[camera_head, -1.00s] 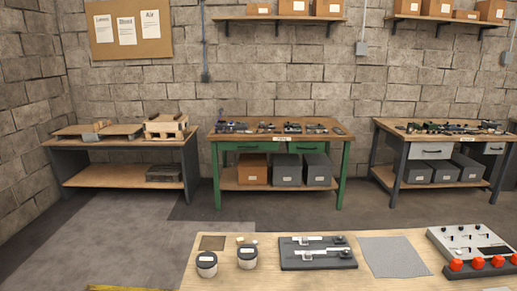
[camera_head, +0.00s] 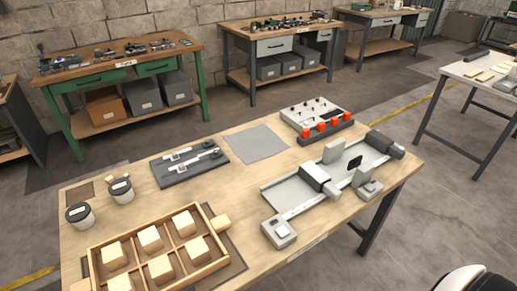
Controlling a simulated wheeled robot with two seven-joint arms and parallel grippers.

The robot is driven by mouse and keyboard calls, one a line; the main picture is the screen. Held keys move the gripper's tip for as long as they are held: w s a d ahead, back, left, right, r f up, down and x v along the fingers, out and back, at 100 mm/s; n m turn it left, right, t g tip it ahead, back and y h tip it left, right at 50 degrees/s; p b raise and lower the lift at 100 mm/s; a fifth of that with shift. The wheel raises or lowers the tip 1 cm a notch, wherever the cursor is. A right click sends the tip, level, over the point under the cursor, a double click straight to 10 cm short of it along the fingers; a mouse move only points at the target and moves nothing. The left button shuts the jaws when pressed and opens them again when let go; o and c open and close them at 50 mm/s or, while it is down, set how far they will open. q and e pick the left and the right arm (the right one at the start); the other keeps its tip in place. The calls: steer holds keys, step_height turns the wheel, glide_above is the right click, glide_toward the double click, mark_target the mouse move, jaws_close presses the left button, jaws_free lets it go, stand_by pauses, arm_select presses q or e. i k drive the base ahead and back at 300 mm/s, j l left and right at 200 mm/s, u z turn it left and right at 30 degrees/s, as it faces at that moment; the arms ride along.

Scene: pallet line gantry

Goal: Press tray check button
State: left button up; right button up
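A wooden compartment tray (camera_head: 176,227) holding several pale wooden blocks (camera_head: 150,239) lies at the near left of the wooden table (camera_head: 250,200). A small grey box (camera_head: 279,233) with a raised top part stands at the table's near edge, right of the tray; it may carry a button, but it is too small to be sure. A control panel (camera_head: 318,112) with small switches and several red knobs or buttons (camera_head: 333,125) stands at the back right of the table. I cannot read which one is the tray check button. Neither gripper is in view.
A grey fixture (camera_head: 315,180) with raised blocks fills the table's right side. A dark plate with metal slides (camera_head: 190,161), a grey mat (camera_head: 256,144) and two dark-lidded cups (camera_head: 120,190) (camera_head: 80,216) lie further back. Bare wood shows mid-table. Workbenches (camera_head: 118,62) line the wall.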

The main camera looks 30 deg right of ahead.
mark_target(282, 231)
steer(key=z, duration=1.1)
